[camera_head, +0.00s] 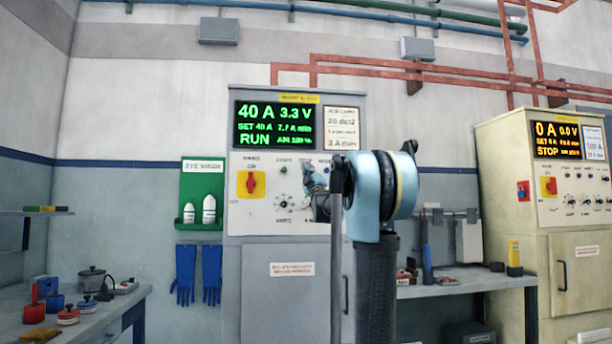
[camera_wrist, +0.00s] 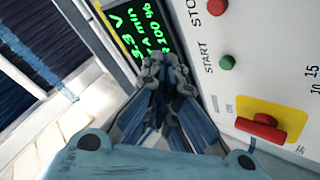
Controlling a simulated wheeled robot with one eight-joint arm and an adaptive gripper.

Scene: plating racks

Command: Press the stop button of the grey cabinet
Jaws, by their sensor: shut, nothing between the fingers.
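The grey cabinet (camera_head: 234,262) stands in the middle of the head view; its green-lit display (camera_head: 273,124) reads 40 A, 3.3 V and RUN. In the wrist view the red stop button (camera_wrist: 218,7) is at the top edge, beside a cut-off "STO" label. The green start button (camera_wrist: 227,62) is below it and also shows in the head view (camera_head: 284,170). My gripper (camera_head: 308,172) is shut and empty in front of the panel, right of the start button. In the wrist view my gripper (camera_wrist: 165,72) points toward the display. The stop button is hidden in the head view.
A red rotary switch on a yellow plate (camera_wrist: 262,125) is on the same panel. A cream cabinet (camera_head: 502,194) at right reads 0 A and STOP. A green bottle shelf (camera_head: 186,190) and blue gloves (camera_head: 185,272) hang at left. Benches stand on both sides.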

